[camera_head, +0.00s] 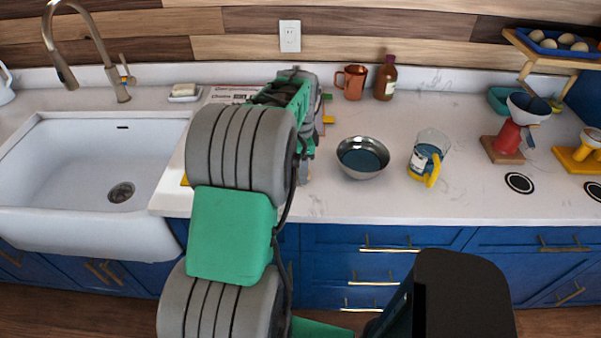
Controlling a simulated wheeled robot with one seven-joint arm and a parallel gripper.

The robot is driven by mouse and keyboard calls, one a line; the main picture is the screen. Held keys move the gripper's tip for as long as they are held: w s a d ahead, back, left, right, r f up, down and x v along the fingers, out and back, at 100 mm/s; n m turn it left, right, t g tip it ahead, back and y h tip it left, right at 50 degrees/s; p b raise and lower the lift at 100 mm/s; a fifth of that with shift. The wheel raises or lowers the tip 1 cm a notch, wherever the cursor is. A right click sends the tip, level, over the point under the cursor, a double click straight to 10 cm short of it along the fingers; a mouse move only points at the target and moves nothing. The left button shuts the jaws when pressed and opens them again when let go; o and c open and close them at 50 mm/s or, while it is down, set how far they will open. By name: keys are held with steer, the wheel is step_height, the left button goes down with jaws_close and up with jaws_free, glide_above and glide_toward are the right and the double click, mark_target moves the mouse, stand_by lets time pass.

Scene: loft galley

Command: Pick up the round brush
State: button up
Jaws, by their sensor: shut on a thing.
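My gripper (306,158) is over the counter left of the metal bowl, mostly hidden behind my own green and grey arm. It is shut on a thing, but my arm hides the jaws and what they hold. I cannot make out the round brush anywhere in this view.
A metal bowl (362,158) stands just right of my gripper. A clear jug (429,158) with a yellow handle, a copper mug (351,82) and a brown bottle (386,78) stand nearby. A white sink (75,160) is at left. The counter's front right is mostly clear.

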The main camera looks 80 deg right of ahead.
steer(key=shift+r, duration=0.55)
steer(key=s+a+r+b, duration=0.4)
steer(key=s+a+r, duration=0.4)
steer(key=a+r, duration=0.3)
steer(key=shift+s+a+r, duration=0.15)
steer(key=shift+r, duration=0.3)
